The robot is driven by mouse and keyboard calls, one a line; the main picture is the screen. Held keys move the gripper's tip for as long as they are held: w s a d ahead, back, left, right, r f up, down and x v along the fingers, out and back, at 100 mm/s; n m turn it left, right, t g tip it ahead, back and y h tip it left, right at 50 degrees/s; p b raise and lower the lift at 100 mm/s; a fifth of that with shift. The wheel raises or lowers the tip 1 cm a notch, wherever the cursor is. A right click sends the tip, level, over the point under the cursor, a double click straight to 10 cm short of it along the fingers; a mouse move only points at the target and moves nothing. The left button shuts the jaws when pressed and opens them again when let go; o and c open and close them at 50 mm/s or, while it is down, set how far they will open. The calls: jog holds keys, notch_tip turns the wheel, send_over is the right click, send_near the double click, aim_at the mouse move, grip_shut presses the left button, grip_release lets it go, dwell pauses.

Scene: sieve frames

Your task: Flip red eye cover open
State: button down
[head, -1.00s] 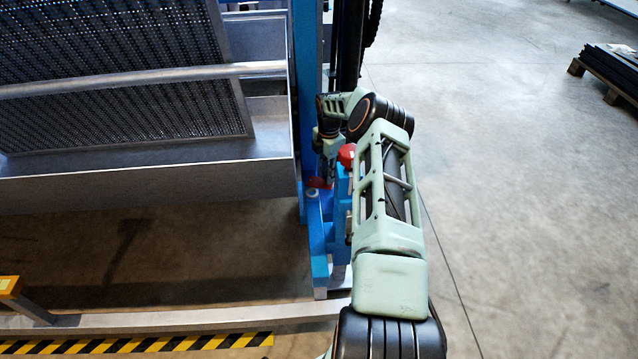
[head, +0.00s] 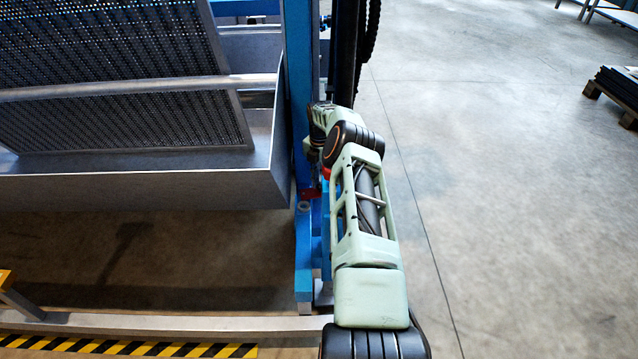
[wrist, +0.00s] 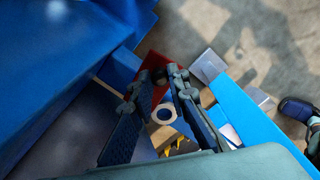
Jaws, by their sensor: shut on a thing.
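The red eye cover (wrist: 153,82) shows in the wrist view as a red piece between and behind my fingertips. In the head view a small red part (head: 307,193) shows low at the blue post, beside my gripper. My gripper (wrist: 150,88) is shut on the red eye cover, with its two dark fingers still some way apart. In the head view my gripper (head: 314,160) points down beside the post and is partly hidden by my arm. The exact contact is too dark to see clearly.
A blue post (head: 300,100) and blue brackets (head: 304,260) stand close around my gripper. A grey metal trough (head: 150,190) with a mesh sieve frame (head: 110,120) lies to the left. A rounded red part (head: 326,173) shows beside my arm. Open floor lies to the right.

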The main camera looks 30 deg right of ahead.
dwell(0.4)
jog(key=c, duration=1.8)
grip_release()
jog(key=shift+c, duration=0.2)
notch_tip(320, 180, up, 12)
jog(key=shift+r, duration=0.1)
